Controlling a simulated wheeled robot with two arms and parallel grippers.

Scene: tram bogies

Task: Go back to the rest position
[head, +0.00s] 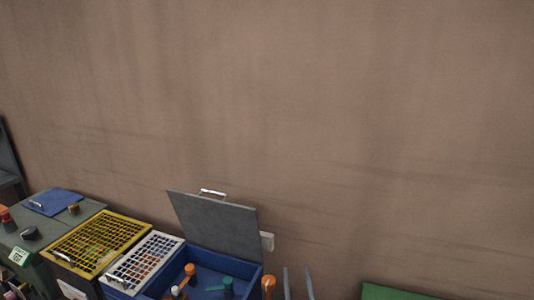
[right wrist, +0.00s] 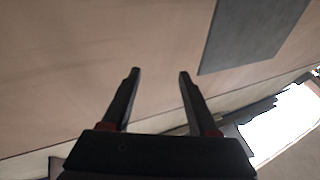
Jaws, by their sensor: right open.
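My right gripper (head: 298,270) shows at the bottom edge of the head view as two upright grey fingers, apart, with nothing between them. It is just right of the blue box (head: 254,277) with the raised grey lid (head: 220,226). In the right wrist view the right gripper (right wrist: 160,73) is open and empty, its fingers against the brown wall (right wrist: 70,70). A flat grey panel (right wrist: 255,35) shows beyond it at upper right. My left gripper is in neither view.
Left of the blue box stand a white-grid crate (head: 150,258) and a yellow-grid crate (head: 100,243). Orange-topped items (head: 190,269) and a green one (head: 228,284) are in the blue box. A green surface (head: 390,292) is at lower right. The wall above is bare.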

